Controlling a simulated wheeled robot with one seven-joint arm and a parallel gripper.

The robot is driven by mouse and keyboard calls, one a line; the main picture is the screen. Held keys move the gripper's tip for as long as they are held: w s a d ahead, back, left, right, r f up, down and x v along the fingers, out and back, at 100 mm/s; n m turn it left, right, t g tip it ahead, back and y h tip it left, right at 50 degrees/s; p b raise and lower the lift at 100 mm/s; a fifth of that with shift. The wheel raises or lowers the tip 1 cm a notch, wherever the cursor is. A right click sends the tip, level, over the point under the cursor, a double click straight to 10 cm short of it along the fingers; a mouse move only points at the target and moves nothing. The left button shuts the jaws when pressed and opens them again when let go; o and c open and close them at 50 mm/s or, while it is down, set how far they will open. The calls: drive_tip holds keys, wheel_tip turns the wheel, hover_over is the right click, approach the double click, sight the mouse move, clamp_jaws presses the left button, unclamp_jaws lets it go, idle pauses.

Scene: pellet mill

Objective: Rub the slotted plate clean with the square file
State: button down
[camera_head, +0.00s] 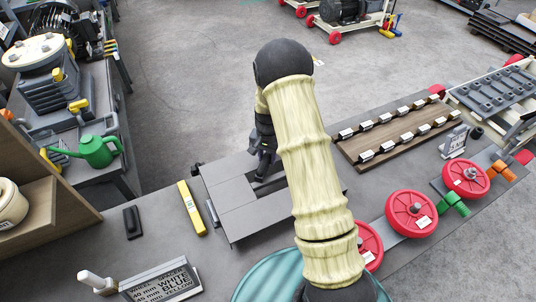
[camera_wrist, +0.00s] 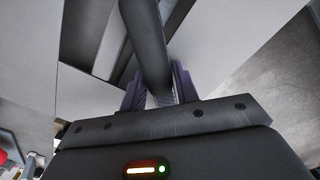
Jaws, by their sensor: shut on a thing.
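The grey slotted plate (camera_head: 232,194) lies on the dark workbench in front of me, partly hidden by my arm. Its pale surface and a dark slot (camera_wrist: 112,38) also show in the wrist view. My gripper (camera_head: 263,165) is over the plate's far part. In the wrist view my gripper (camera_wrist: 158,88) has its purple fingers shut on a dark straight bar, the square file (camera_wrist: 146,40), which points away over the plate beside the slot. I cannot tell whether the file touches the plate.
A yellow bar (camera_head: 191,208) and a small black block (camera_head: 132,222) lie left of the plate. A sign (camera_head: 162,284) stands at the front. Red wheels (camera_head: 411,213) and a wooden board (camera_head: 395,132) with metal blocks are at the right. A teal bin (camera_head: 262,280) is near me.

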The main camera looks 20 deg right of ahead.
drive_tip(key=shift+w+d, duration=0.6)
drive_tip(key=shift+w, duration=0.3)
drive_tip(key=shift+w+d, duration=0.6)
drive_tip(key=shift+w, duration=0.25)
drive_tip(key=shift+s, duration=0.1)
drive_tip(key=shift+s+a, duration=0.6)
drive_tip(key=shift+s, duration=0.25)
drive_tip(key=shift+s+a, duration=0.55)
drive_tip(key=shift+s, duration=0.25)
drive_tip(key=shift+w+d, duration=0.1)
drive_tip(key=shift+d, duration=0.05)
drive_tip(key=shift+w+d, duration=0.3)
drive_tip(key=shift+d, duration=0.4)
drive_tip(key=shift+w+d, duration=0.3)
drive_tip(key=shift+d, duration=0.4)
drive_tip(key=shift+w+d, duration=0.3)
drive_tip(key=shift+d, duration=0.4)
drive_tip(key=s+a, duration=0.2)
drive_tip(key=s, duration=0.1)
drive_tip(key=shift+s+a, duration=0.2)
drive_tip(key=shift+s, duration=0.05)
